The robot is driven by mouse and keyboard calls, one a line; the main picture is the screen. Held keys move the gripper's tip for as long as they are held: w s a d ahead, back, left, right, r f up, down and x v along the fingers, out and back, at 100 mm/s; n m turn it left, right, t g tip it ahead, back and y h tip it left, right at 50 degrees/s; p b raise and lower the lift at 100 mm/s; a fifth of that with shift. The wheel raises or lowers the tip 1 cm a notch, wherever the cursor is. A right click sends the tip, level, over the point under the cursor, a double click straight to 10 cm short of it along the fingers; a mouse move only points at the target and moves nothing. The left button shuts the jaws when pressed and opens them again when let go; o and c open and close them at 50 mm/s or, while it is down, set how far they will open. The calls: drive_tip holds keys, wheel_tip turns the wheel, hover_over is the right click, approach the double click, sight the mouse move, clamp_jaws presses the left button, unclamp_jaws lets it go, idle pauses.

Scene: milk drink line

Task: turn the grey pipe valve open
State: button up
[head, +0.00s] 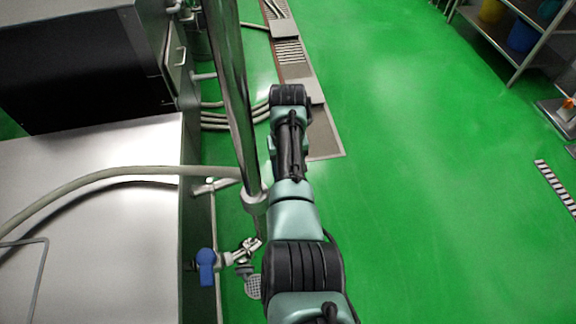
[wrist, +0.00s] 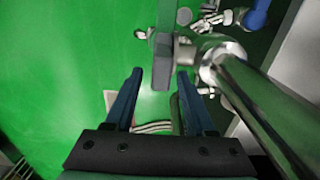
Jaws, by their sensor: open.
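The grey valve's flat handle (wrist: 162,64) shows in the wrist view, joined by a short stem to a fitting on a shiny metal pipe (wrist: 262,100). My gripper (wrist: 160,74) is open, with one dark blue finger on each side of the handle's near end. Gaps show on both sides, and I cannot tell whether the handle is at the same depth as the fingertips. In the head view the metal pipe (head: 233,90) stands left of my arm. I cannot make out the grey handle or my gripper there.
A blue valve handle (head: 206,267) is at the lower left, beside metal fittings; it also shows in the wrist view (wrist: 257,14). A steel table (head: 110,220) and a hose (head: 100,178) are at left. The green floor (head: 430,180) is open at right.

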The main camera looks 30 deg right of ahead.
wheel_tip(320, 180, up, 13)
idle(0.4)
drive_tip(key=shift+f, duration=0.1)
idle(0.3)
